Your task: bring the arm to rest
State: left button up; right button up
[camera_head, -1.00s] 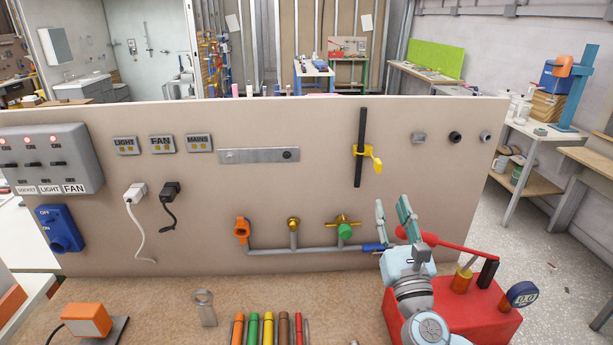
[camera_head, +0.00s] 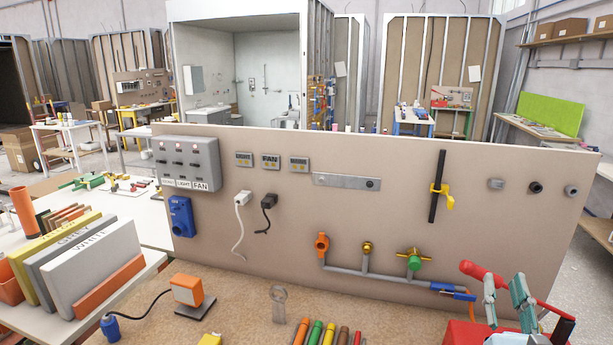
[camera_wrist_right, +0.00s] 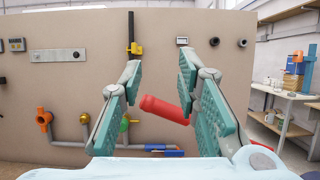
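My right gripper (camera_head: 505,285) is at the lower right of the head view, in front of the panel's right part. It is open and nothing is held in it. In the right wrist view its two teal fingers (camera_wrist_right: 160,68) stand apart. A red handle (camera_wrist_right: 164,110) shows in the gap there, partly hidden by the right finger; I cannot tell whether they touch. The red handle (camera_head: 481,271) also shows beside the fingers in the head view. The rest of my right arm is mostly below the frame. My left gripper is in neither view.
The upright panel (camera_head: 300,215) carries switches, plugs, a pipe with valves (camera_head: 366,272) and a yellow clamp (camera_head: 440,195). On the bench in front are an orange lamp-like block (camera_head: 187,290), a grey ring-ended tool (camera_head: 279,303) and coloured sticks (camera_head: 315,332). Binders (camera_head: 95,268) stand at left.

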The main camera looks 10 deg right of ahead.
jog(key=s+a+f+n+t+y, duration=0.2)
jog(key=a+n+y, duration=1.3)
jog(key=n, duration=0.4)
jog(key=s+a+f+n+g+y, duration=0.1)
jog(key=s+a+f+n+g, duration=0.2)
jog(key=a+f+n+g, duration=0.4)
jog(key=s+a+f+n+g, duration=0.3)
jog(key=a+f+n, duration=0.1)
jog(key=f+n, duration=0.6)
jog(key=s+d+f+n+g+h, duration=0.3)
jog(key=s+d+f+g+h, duration=0.15)
jog(key=s+f, duration=0.25)
jog(key=s+d+f+n+g+h, duration=0.3)
jog(key=s+d+f+g, duration=0.2)
jog(key=s+f, duration=0.25)
notch_tip(320, 180, down, 20)
jog(key=s+d+b, duration=0.1)
jog(key=s, duration=0.1)
jog(key=s+f+g+b, duration=0.1)
jog(key=s+f, duration=1.1)
jog(key=s, duration=0.1)
jog(key=shift+d+f+m+g, duration=0.35)
jog(key=shift+d+m, duration=0.05)
